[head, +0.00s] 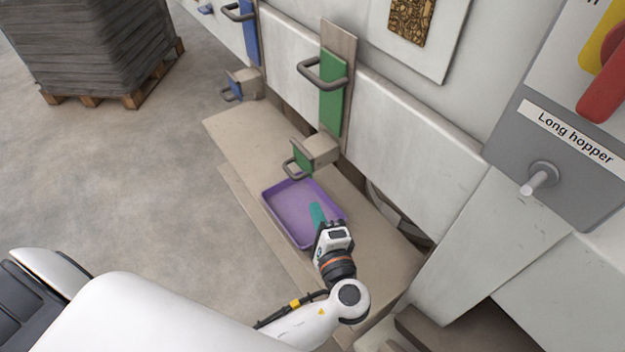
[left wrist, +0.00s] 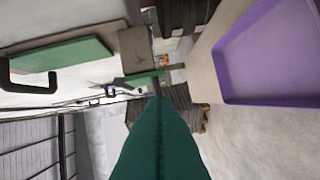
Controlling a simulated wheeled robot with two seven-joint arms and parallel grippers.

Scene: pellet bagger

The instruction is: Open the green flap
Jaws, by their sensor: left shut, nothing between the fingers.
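A small green flap (head: 301,156) with a grey bar handle (head: 291,169) covers the front end of a short beige spout, and it looks closed. Above it on the wall, a taller green panel (head: 332,98) carries its own grey handle (head: 308,67). My left gripper (head: 317,213), with teal fingers, is shut and empty above the purple tray, apart from the flap and nearer to me. In the left wrist view, its fingers (left wrist: 157,120) point toward the small green flap (left wrist: 146,79) and its handle. My right gripper is not in view.
The purple tray (head: 269,205) sits on a beige ledge (head: 235,140) below the spout. A similar blue panel and spout (head: 243,78) are farther left. A grey control box with a "Long hopper" label (head: 570,135) is at right. Open floor lies left.

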